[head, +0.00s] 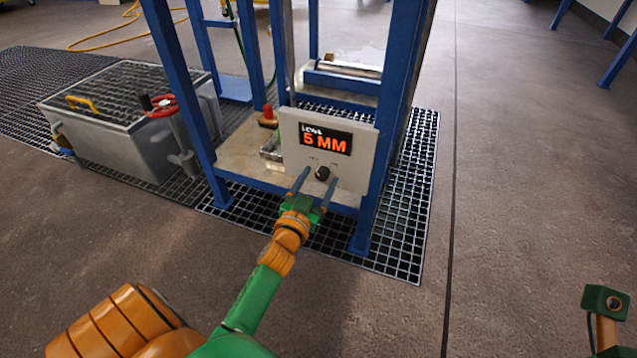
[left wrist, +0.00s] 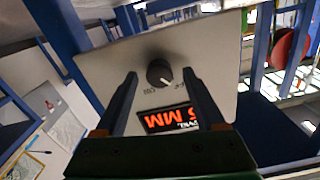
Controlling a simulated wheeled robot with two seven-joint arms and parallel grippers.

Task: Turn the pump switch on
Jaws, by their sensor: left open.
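The pump switch is a small black round knob (head: 322,173) on a pale panel (head: 361,153), below the orange "5 MM" display (head: 326,140). In the left wrist view the knob (left wrist: 159,72) appears upside down with ON and OFF labels; its white mark points toward OFF. My left gripper (head: 315,181) is open and empty in front of the panel. In the left wrist view the knob lies between its two fingertips (left wrist: 160,74), with gaps on both sides. How deep the fingers reach around it is hard to tell. My right gripper's fingers do not show.
Blue frame posts (head: 377,135) stand on both sides of the panel. A red-topped fitting (head: 267,116) sits behind its left edge. A grey grated tank (head: 125,120) with a red handwheel (head: 160,106) stands to the left. The floor at right is clear.

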